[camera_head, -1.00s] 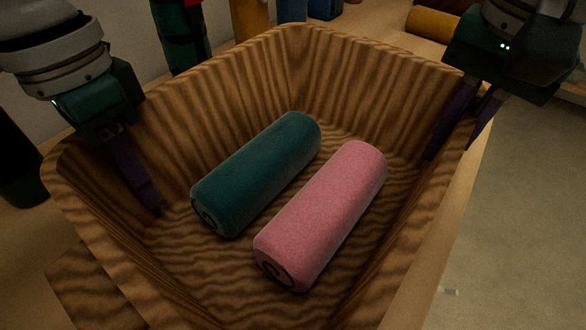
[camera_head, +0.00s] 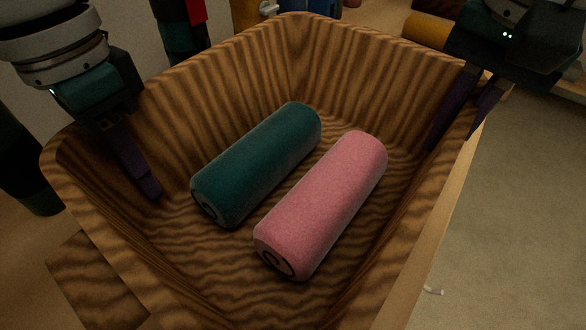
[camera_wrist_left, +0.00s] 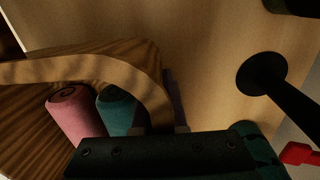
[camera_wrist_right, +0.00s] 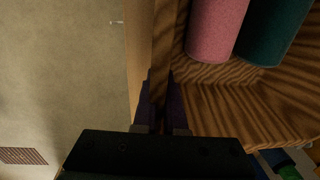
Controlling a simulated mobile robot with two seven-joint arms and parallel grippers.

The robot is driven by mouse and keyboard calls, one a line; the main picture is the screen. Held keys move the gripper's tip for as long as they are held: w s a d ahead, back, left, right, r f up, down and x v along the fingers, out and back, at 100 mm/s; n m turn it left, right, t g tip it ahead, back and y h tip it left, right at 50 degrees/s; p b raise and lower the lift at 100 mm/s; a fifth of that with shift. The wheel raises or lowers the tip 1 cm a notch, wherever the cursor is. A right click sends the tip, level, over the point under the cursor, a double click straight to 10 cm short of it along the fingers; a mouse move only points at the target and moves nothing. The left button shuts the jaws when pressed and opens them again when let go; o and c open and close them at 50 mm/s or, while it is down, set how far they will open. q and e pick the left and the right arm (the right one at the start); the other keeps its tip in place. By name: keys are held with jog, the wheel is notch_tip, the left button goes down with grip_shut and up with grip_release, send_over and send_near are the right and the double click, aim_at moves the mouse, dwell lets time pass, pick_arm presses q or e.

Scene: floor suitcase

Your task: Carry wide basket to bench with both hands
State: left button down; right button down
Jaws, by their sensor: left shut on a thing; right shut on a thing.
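The wide basket (camera_head: 340,48) is brown with a wood-grain pattern and fills the middle of the head view. A rolled teal towel (camera_head: 257,163) and a rolled pink towel (camera_head: 322,205) lie side by side on its floor. My left gripper (camera_head: 135,165) is shut on the basket's left wall, one finger inside it; the left wrist view shows the rim (camera_wrist_left: 100,68) beside the fingers. My right gripper (camera_head: 462,110) is shut on the right wall, which runs between its fingers in the right wrist view (camera_wrist_right: 162,105). The outer left finger is hidden in the head view.
A light wooden surface (camera_head: 445,215) shows under and beside the basket. Open floor (camera_head: 520,190) lies to the right. A yellow-brown roll (camera_head: 427,27) and blue and red items (camera_head: 192,12) are at the back. A floor grille (camera_wrist_right: 22,156) shows in the right wrist view.

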pick_arm(q)
jog(key=shift+r, duration=0.4)
pick_arm(e)
jog(key=shift+r, duration=0.45)
